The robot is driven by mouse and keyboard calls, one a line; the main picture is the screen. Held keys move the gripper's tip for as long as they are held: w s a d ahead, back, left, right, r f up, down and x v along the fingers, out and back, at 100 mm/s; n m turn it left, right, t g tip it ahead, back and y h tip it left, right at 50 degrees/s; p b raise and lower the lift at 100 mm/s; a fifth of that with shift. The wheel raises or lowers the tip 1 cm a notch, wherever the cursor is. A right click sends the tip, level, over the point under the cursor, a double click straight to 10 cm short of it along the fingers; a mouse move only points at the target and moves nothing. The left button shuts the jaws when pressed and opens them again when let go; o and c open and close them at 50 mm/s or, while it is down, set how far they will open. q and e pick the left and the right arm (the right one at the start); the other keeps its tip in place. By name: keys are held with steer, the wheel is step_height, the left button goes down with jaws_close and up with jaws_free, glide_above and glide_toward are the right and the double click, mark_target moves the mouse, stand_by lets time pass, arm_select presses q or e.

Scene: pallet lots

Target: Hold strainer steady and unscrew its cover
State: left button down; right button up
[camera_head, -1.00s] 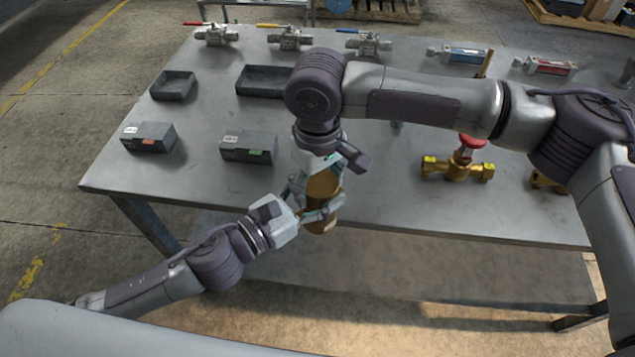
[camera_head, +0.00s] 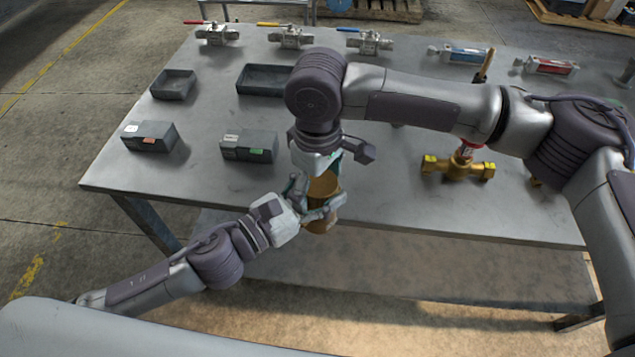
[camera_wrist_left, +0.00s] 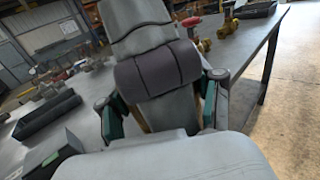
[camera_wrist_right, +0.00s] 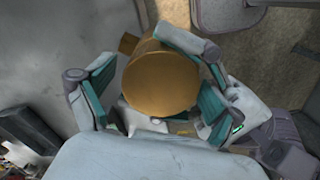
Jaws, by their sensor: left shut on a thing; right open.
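The strainer (camera_head: 323,222) is a brass cylinder held upright in the air off the table's front edge. My left gripper (camera_head: 318,208) is shut on its body from the left. My right gripper (camera_head: 320,172) points down from above, open, with its fingers around the upper end. In the right wrist view the round, smooth brass cover (camera_wrist_right: 160,82) fills the space between the open fingers of my right gripper (camera_wrist_right: 150,98); I cannot tell whether they touch it. In the left wrist view, my right arm's hand hides most of the strainer between my left fingers (camera_wrist_left: 162,112).
The grey table (camera_head: 390,205) carries two dark trays (camera_head: 172,86) (camera_head: 263,80), two grey labelled boxes (camera_head: 149,138) (camera_head: 249,147) and a brass valve (camera_head: 458,169). Several steel valves (camera_head: 290,38) and two cylinders (camera_head: 463,55) (camera_head: 549,67) line the back. The table's front middle is clear.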

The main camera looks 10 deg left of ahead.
step_height(320, 180, up, 4)
steer(key=shift+r, duration=0.25)
steer(key=shift+c, duration=0.3)
step_height(320, 180, up, 3)
steer(key=m, duration=0.3)
steer(key=shift+r, duration=0.1)
steer(key=shift+d, duration=0.1)
step_height(320, 180, down, 8)
steer(key=shift+r, duration=0.15)
steer(key=shift+c, duration=0.2)
steer(key=c, duration=1.2)
steer(key=n, duration=0.3)
